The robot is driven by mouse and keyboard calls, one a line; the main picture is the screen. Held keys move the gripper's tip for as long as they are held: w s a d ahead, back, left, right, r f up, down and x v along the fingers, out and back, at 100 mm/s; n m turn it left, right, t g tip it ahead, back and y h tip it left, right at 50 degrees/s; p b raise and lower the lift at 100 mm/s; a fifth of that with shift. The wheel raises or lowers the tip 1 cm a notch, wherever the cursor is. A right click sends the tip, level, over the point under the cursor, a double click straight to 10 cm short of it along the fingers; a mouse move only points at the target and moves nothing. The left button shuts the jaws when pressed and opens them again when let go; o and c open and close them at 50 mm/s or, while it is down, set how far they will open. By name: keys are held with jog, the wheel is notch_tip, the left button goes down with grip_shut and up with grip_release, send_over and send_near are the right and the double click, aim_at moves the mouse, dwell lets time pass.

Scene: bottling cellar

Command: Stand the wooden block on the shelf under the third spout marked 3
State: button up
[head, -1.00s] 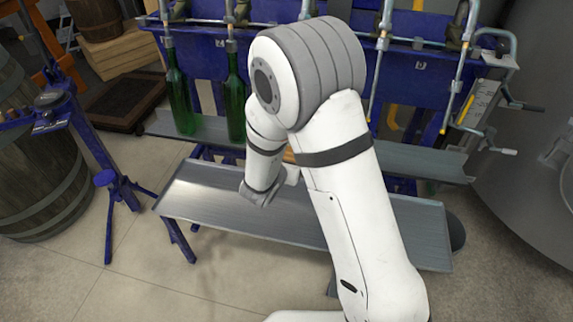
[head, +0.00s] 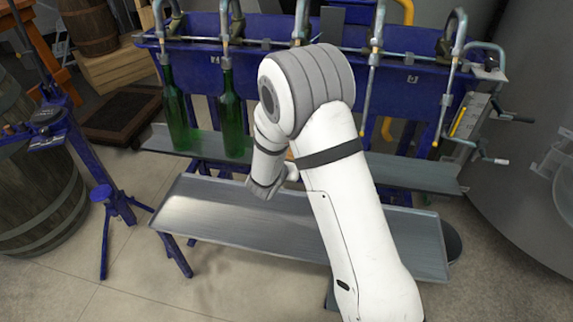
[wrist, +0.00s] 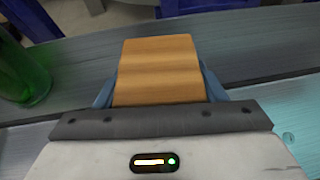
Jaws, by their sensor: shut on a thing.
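The wooden block (wrist: 157,62) is light brown with banded grain. My gripper (wrist: 158,88) is shut on it, a blue-grey finger on each side. In the wrist view the block's far end lies over the grey shelf (wrist: 265,55); whether it touches cannot be told. In the head view only a small orange-brown patch of the block (head: 290,155) shows beside my arm. The shelf (head: 410,170) runs below the row of spouts. The third spout from the left (head: 299,25) shows only at its top; my arm hides its lower part and the shelf below it.
Two green bottles (head: 178,115) (head: 232,120) stand on the shelf under the first two spouts, left of my gripper. One green bottle (wrist: 22,75) is close by in the wrist view. A lower metal tray (head: 215,208) lies in front. The shelf's right part is bare.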

jog(key=shift+w+d+f+p, duration=0.1)
jog(key=shift+w+d+p, duration=0.15)
jog(key=shift+w, duration=0.8)
jog(key=shift+w+d+f+p, duration=0.2)
jog(key=shift+w+p, duration=0.1)
jog(key=shift+w, duration=0.75)
jog(key=shift+w+d+f+p, duration=0.1)
jog(key=shift+w+d+p, duration=0.15)
jog(key=shift+w, duration=0.8)
jog(key=shift+f+b, duration=0.3)
jog(key=shift+b, duration=0.1)
jog(key=shift+c, duration=0.5)
jog(key=shift+f+b, duration=0.25)
jog(key=shift+b, duration=0.15)
jog(key=o, duration=0.9)
jog(key=shift+o, duration=0.6)
jog(key=shift+w+f, duration=0.1)
jog(key=shift+f, duration=0.05)
jog(key=o, duration=0.4)
jog(key=shift+c, duration=0.2)
jog(key=shift+a, duration=0.1)
